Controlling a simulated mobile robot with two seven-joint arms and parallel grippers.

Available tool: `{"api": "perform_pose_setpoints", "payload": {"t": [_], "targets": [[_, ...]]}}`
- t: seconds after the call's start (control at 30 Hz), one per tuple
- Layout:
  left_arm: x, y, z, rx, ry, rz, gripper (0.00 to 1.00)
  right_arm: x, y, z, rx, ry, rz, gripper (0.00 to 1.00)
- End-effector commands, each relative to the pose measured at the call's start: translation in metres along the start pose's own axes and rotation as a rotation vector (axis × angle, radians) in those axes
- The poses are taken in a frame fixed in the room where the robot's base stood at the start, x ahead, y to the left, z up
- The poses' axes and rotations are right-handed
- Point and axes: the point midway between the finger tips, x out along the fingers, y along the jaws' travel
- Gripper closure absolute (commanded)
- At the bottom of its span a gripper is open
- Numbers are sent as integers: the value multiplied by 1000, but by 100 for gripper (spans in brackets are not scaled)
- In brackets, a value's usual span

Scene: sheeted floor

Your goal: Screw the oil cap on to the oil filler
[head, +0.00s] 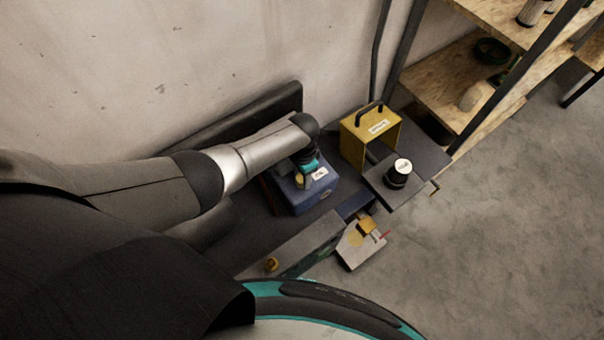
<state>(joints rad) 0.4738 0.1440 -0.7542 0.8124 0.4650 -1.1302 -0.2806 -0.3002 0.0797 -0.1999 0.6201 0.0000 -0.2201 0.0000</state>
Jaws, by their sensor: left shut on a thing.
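My left arm reaches in from the left, and its gripper (301,176) points down at the top of a blue box (316,193). The gripper is shut on a small yellow piece that looks like the oil cap (299,182), mostly covered by the gripper. The cap is at or just above the box top; I cannot tell whether it touches. The oil filler is not clearly visible; the gripper hides that part of the box top. My right gripper is not in view.
A yellow housing (356,143) with a dark handle stands right of the blue box. A black canister with a white top (399,174) is beside it. A grey block (303,246) with a brass knob (271,264) lies in front. Shelves (455,88) stand at upper right; floor at right is clear.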

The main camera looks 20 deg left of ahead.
Motion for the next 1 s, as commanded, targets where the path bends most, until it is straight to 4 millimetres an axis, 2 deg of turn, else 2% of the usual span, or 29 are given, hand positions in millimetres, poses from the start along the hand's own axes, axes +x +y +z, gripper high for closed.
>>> {"api": "perform_pose_setpoints", "payload": {"t": [0.03,0.2,0.47,1.0], "targets": [[0,0,0,0,1,-1,83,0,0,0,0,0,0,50],[0,0,0,0,1,-1,100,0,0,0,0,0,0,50],[0,-1,0,49,1,-2,100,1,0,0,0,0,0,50],[1,-1,0,720,0,-3,100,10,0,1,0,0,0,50]]}}
